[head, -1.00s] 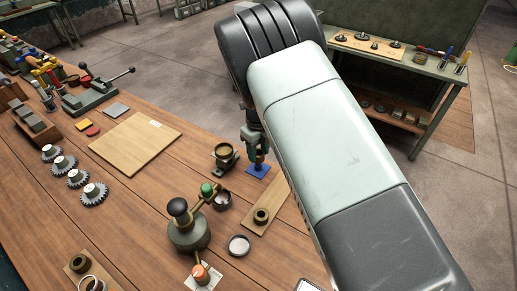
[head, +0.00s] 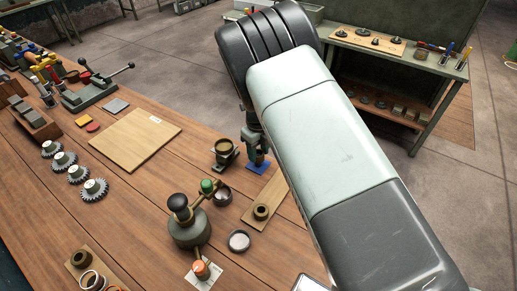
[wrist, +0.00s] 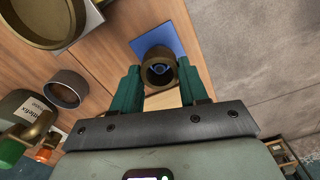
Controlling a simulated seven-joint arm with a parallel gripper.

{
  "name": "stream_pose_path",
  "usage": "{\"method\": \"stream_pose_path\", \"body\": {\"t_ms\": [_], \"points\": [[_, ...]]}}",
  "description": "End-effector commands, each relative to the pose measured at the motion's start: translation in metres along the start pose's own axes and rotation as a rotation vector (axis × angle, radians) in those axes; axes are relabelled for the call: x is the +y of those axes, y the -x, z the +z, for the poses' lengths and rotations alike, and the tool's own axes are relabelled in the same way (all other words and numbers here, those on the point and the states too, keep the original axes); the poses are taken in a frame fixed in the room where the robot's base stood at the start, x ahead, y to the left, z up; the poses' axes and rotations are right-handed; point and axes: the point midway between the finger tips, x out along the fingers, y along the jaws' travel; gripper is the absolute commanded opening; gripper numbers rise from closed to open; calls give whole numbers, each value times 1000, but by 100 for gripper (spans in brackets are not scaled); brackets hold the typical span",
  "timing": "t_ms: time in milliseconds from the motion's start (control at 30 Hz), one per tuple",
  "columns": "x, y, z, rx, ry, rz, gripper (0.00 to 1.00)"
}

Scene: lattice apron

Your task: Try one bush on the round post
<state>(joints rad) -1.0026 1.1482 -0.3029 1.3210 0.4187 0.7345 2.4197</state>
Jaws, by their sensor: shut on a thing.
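My gripper (wrist: 158,82) is shut on a bronze-brown bush (wrist: 157,62), held between its two green fingers in the wrist view. The bush is over a blue square plate (wrist: 150,32). A small round bluish-dark shape shows inside the bore. I cannot tell whether it is the post's top, or whether the bush is around the post or above it. In the head view my gripper (head: 256,150) points down at the blue plate (head: 257,169), mostly hidden by my arm. Another bush (head: 261,211) stands on a wooden strip, and one more (head: 80,259) is at the lower left.
A brass cup on a stand (head: 223,147) is close to the left of my gripper. A round grey device with knobs (head: 188,228) and a dark ring (head: 222,195) are nearer the camera. A bare wooden board (head: 135,138) lies farther left. The table edge is right of the plate.

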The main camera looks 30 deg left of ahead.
Motion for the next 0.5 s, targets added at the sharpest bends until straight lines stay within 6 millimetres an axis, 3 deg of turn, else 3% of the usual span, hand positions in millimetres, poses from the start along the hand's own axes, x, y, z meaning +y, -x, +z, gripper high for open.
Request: {"method": "stream_pose_path", "body": {"t_ms": [367,400,500], "points": [[0,-2,0,-1,0,0,7],[0,-2,0,-1,0,0,48],[0,-2,0,-1,0,-1,63]]}}
